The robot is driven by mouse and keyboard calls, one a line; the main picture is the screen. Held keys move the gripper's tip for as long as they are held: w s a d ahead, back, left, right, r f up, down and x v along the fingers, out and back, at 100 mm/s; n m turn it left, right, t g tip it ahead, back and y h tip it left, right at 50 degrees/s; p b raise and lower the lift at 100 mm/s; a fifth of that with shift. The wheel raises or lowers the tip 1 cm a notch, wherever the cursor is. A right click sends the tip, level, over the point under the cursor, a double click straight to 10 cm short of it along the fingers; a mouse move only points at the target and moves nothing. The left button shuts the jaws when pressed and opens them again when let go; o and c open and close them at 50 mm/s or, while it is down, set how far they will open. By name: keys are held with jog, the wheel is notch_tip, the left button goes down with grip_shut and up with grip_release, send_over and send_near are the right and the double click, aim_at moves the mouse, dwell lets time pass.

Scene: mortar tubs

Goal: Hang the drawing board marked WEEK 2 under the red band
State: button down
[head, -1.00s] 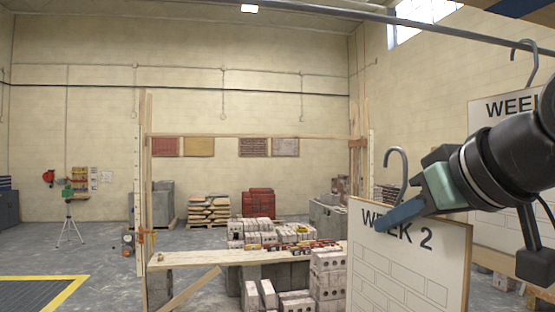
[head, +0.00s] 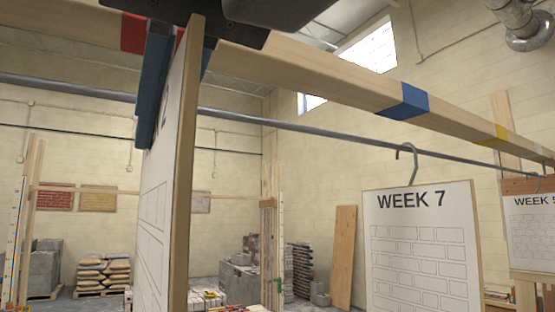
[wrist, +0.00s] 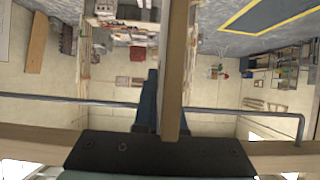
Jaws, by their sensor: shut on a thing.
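My gripper (head: 178,75) is shut on the top part of the WEEK 2 drawing board (head: 160,215). The board is upright and seen nearly edge-on in the head view; only the "2" of its marking partly shows. The red band (head: 132,32) is on the wooden beam (head: 300,70), right beside my gripper and partly covered by it. A grey metal rail (head: 260,121) runs behind the board. The board's hook is hidden, so I cannot tell whether it touches the rail. In the wrist view the board (wrist: 177,60) is edge-on between my blue fingers, crossing the rail (wrist: 100,103).
A WEEK 7 board (head: 422,245) hangs from the rail to the right, and a WEEK 5 board (head: 532,225) farther right. The beam also carries a blue band (head: 409,100) and a yellow band (head: 492,133). The rail between the held board and WEEK 7 is clear.

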aim_at(145, 176)
jog(key=shift+r+b+x, duration=0.15)
jog(key=shift+b+x, duration=0.05)
jog(key=shift+x, duration=1.85)
jog(key=shift+r+b+x, duration=0.15)
jog(key=shift+b+x, duration=0.05)
jog(key=shift+x, duration=1.85)
jog(key=shift+a, duration=0.15)
